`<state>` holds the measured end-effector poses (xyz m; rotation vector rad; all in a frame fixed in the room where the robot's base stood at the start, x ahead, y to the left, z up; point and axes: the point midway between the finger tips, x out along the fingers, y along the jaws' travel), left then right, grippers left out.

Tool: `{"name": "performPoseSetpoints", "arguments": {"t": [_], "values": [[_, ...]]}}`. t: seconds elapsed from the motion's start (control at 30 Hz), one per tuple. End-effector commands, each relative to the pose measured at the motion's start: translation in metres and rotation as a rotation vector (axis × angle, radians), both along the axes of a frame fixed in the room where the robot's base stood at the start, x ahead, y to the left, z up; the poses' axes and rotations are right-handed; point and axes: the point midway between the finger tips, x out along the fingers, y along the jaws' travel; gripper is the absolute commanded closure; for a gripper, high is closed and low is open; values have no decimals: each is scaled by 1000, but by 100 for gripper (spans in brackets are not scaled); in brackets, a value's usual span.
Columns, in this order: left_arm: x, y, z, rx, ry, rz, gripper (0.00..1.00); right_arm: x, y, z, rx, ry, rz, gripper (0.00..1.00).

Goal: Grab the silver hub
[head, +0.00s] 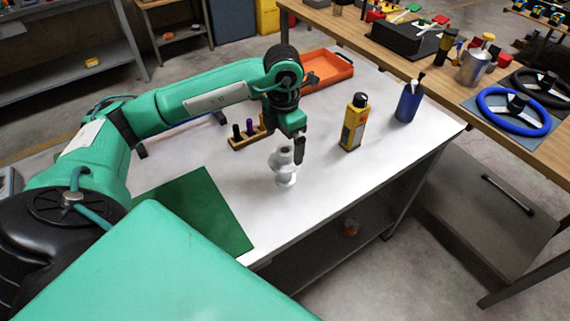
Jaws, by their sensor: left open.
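The silver hub (286,178) stands upright on the white table (330,180), near its middle. It is a pale, spool-like piece with a wider flange at the bottom. My left gripper (290,154) reaches in from the left and points down over the top of the hub. Its jaws are open. One dark finger shows at the right side of the hub's upper part; the other finger is hard to make out. I cannot tell whether the fingers touch the hub. My right gripper is out of the picture.
A yellow bottle (353,125) and a blue bottle (408,102) stand to the right. Behind are a wooden holder (240,141) with dark pegs and an orange tray (328,72). A green mat (205,215) lies at the near left. The table is clear right of the hub.

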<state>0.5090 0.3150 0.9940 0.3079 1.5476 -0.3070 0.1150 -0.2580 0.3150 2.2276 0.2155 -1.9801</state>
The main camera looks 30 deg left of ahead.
Motion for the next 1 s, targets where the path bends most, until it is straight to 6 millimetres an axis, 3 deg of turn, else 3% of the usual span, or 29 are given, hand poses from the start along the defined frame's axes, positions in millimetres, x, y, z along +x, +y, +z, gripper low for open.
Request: {"name": "performPoseSetpoints", "arguments": {"t": [0.3, 0.6, 0.9, 1.0], "values": [[-1, -4, -42, -1, 4, 0, 0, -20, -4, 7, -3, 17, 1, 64], [0, -4, -49, 0, 1, -1, 0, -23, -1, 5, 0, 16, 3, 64], [0, -4, -49, -1, 1, -1, 56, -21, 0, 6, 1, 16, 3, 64], [0, -4, -48, 0, 0, -1, 56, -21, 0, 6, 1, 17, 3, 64]]}}
